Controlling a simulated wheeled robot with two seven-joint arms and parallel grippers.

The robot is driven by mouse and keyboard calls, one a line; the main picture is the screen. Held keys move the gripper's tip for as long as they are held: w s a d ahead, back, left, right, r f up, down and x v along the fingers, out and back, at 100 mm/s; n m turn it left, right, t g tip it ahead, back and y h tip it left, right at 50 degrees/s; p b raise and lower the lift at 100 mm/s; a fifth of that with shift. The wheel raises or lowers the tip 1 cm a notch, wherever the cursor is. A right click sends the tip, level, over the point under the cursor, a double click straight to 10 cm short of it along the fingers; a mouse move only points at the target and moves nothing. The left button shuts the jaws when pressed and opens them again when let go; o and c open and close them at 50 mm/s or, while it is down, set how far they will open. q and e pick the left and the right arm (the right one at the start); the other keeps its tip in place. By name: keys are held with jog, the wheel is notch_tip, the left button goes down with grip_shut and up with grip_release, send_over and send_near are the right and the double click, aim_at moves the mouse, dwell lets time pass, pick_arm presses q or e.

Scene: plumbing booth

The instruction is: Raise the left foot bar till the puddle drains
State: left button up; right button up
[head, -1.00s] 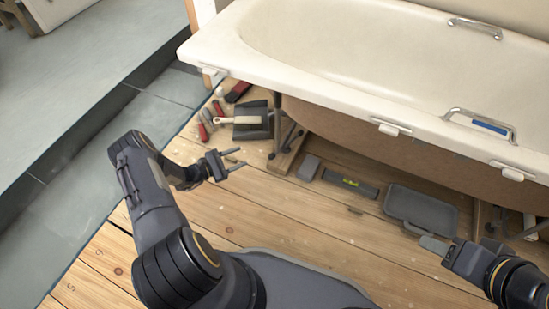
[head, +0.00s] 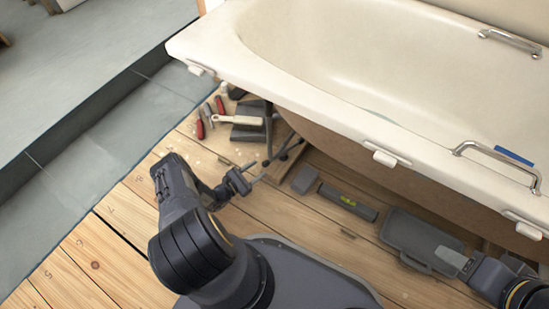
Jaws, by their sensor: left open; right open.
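The cream bathtub (head: 300,75) fills the upper right, with a faint bluish edge inside its basin (head: 385,116) that may be the puddle; its extent is unclear. Under the tub's left end, dark metal leg parts (head: 285,148), seemingly the left foot bar, show partly below the rim. My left gripper (head: 262,177) is open and empty, low over the planks just in front of these parts; I cannot tell whether it touches them. My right gripper (head: 452,258) is open at the lower right, beside a grey tray, with nothing visible between its fingers.
A grey mallet-like tool (head: 305,180), a level with a green vial (head: 347,200) and the grey tray (head: 405,232) lie on the planks. A brush (head: 236,120) and red-handled tools (head: 200,128) lie left. A blue level (head: 514,157) rests on the tub rim.

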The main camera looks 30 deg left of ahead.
aim_at(264, 165)
pick_arm(q)
jog(key=b+x, duration=0.1)
jog(key=x, duration=0.4)
jog(key=shift+w+d, duration=0.1)
jog(key=shift+w, duration=0.05)
jog(key=shift+w+d+b, duration=0.25)
jog(key=shift+w+b, duration=0.05)
jog(key=shift+w, duration=0.4)
grip_shut()
